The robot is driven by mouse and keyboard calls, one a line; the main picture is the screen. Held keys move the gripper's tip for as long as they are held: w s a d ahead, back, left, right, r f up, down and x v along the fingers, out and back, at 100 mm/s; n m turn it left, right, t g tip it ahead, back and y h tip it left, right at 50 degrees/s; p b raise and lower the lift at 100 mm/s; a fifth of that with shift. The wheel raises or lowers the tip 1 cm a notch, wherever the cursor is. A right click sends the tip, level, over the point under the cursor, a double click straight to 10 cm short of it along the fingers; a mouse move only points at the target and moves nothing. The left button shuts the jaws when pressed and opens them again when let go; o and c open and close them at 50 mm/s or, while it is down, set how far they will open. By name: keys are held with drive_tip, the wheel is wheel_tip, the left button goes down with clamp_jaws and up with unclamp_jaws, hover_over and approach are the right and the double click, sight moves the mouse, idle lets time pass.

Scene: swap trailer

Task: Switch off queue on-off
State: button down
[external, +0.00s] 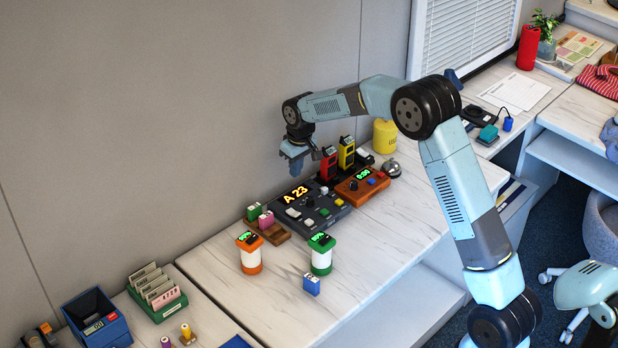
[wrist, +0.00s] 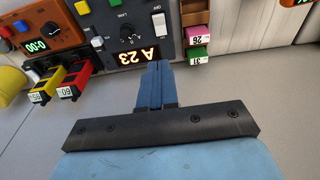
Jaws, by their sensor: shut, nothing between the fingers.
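The queue console (external: 312,206) is a dark grey box on the counter by the wall, with a lit "A 23" display (external: 296,194). In the wrist view the console (wrist: 120,20) is upside down, with the display (wrist: 140,56) lit and the white rocker (wrist: 158,24) right of the knob (wrist: 132,36). The switch labels are too small to read surely. My gripper (external: 296,168) is shut and empty, above and behind the console's back edge. Its fingertips (wrist: 158,66) show just below the display.
An orange timer box (external: 362,186) stands right of the console, with red (external: 328,164) and yellow (external: 346,152) devices behind it. Pink and green blocks (external: 260,214) sit in a wooden holder left. Two canisters and a blue block (external: 311,284) stand in front.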

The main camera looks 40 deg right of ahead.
hover_over(297, 213)
drive_tip(key=w, duration=0.2)
drive_tip(key=f, duration=1)
drive_tip(key=shift+s, duration=0.25)
drive_tip(key=f, duration=0.1)
drive_tip(key=s+f, duration=0.1)
drive_tip(key=shift+f, duration=0.4)
drive_tip(key=shift+s+f, duration=0.15)
drive_tip(key=shift+f, duration=0.25)
drive_tip(key=shift+s+f, duration=0.35)
drive_tip(key=shift+f, duration=0.1)
drive_tip(key=shift+w, duration=0.1)
drive_tip(key=shift+w+r, duration=0.25)
drive_tip(key=shift+w, duration=0.5)
